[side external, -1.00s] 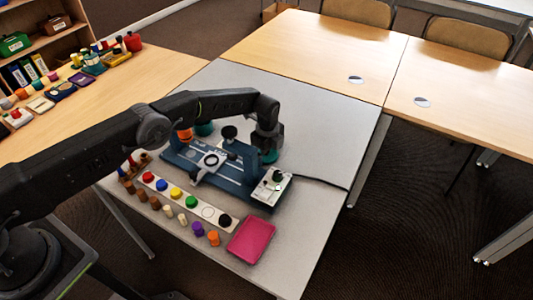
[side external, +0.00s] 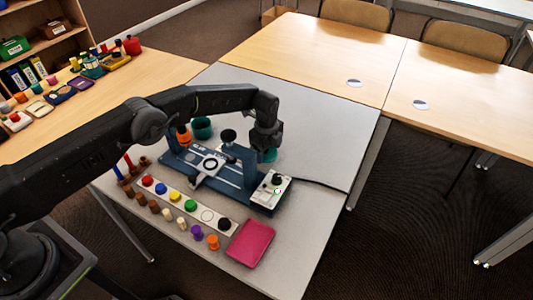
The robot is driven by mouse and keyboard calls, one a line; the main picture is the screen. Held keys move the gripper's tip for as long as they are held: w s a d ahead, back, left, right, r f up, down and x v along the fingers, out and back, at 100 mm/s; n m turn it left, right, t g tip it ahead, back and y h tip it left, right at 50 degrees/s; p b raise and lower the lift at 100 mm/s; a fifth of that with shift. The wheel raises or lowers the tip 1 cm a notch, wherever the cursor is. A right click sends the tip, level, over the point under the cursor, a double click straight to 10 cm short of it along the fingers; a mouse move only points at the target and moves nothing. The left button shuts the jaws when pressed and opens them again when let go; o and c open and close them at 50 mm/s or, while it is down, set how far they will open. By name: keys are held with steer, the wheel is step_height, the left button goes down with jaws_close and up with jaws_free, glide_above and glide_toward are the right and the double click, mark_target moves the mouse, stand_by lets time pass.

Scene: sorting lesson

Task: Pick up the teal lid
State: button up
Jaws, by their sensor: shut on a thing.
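My gripper (side external: 267,148) is at the right rear of the blue device, pointing down. It is shut on the teal lid (side external: 270,156), of which only a small part shows below the fingers. The blue frame's upright partly hides the lid and the fingertips. I cannot tell whether the lid is clear of the table. A teal round container (side external: 203,127) stands behind the device, to the left of my gripper.
The blue device (side external: 222,172) with black knobs stands close in front of my gripper. An orange thing (side external: 184,137) is at its left rear. A strip of coloured pieces (side external: 207,215) and a pink tray (side external: 250,243) lie in front. The grey table's right rear (side external: 325,130) is clear.

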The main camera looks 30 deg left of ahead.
step_height(320, 180, up, 2)
steer(key=shift+a+r, duration=0.15)
steer(key=s+a+r, duration=0.3)
steer(key=a+r, duration=0.3)
steer(key=a, duration=0.5)
steer(key=w+a+r+n, duration=0.1)
steer(key=w+a+n, duration=0.2)
steer(key=a+n, duration=0.85)
steer(key=shift+a+f+m, duration=0.4)
steer(key=shift+f, duration=0.55)
steer(key=shift+a+f+m, duration=0.35)
steer(key=shift+f+m, duration=0.1)
steer(key=shift+f, duration=0.55)
steer(key=shift+a+f+m, duration=0.4)
steer(key=shift+f, duration=0.55)
steer(key=shift+s+f, duration=0.1)
steer(key=shift+f, duration=0.05)
steer(key=o, duration=0.8)
